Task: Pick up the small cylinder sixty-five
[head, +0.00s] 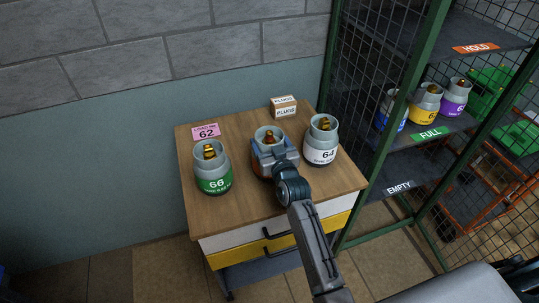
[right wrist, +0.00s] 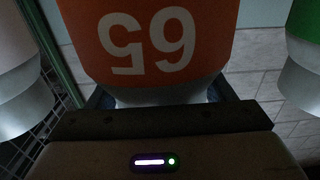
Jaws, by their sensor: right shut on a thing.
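The small cylinder sixty-five (head: 267,132) is between two other cylinders over the wooden table top. It has a grey collar and a brass valve; most of its orange band is hidden by my gripper in the head view. In the right wrist view its orange band (right wrist: 205,60) shows a white 65, upside down. My right gripper (head: 273,153) is shut on it from the front, around its upper part. I cannot tell whether its base touches the table. My left gripper is not in view.
Green-banded cylinder 66 (head: 213,168) stands left and white-banded cylinder 64 (head: 321,140) right, both close. Behind are a pink 62 card (head: 206,132) and a plugs box (head: 284,107). A mesh cage (head: 386,75) with shelved cylinders stands right. The table's front right (head: 335,185) is bare.

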